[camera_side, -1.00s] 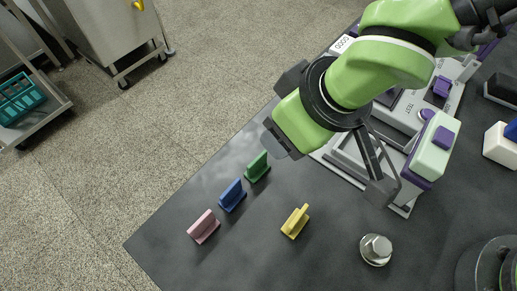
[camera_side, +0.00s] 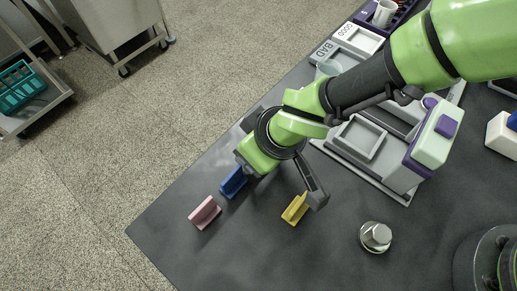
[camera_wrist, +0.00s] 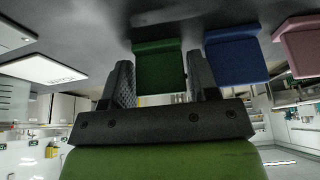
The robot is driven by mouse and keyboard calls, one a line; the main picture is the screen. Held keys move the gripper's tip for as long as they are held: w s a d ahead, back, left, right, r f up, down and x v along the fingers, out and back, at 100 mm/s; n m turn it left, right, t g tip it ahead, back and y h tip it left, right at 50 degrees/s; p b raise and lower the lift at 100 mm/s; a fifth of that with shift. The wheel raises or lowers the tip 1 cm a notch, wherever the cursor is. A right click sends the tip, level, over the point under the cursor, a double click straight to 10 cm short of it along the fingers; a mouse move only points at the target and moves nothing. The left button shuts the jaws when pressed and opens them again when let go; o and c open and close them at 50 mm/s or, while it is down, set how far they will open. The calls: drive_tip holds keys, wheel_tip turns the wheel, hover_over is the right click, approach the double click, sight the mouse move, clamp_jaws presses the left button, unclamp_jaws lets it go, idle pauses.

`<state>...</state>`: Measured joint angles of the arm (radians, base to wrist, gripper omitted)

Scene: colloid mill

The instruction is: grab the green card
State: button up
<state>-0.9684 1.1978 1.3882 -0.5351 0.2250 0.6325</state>
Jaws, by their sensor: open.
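The green card (camera_wrist: 160,66) shows in the wrist view, upside down, between the two fingers of my gripper (camera_wrist: 162,80) or just beyond them. In the side view my arm hides it. My gripper is open, and the fingers stand to either side of the card with nothing visibly clamped. In the side view the wrist (camera_side: 262,148) is low over the table, just behind the blue card; the fingertips are hidden there.
The blue card (camera_side: 233,182) stands close beside my gripper, with the pink card (camera_side: 205,212) farther out. A yellow card (camera_side: 295,208) stands to the right, near my wrist's side bracket. A metal knob (camera_side: 376,237) and a grey tray fixture (camera_side: 362,137) are also on the table.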

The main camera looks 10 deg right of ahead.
drive_tip(key=shift+f, duration=0.2)
drive_tip(key=c, duration=0.5)
drive_tip(key=shift+r, duration=0.1)
drive_tip(key=shift+c, duration=0.2)
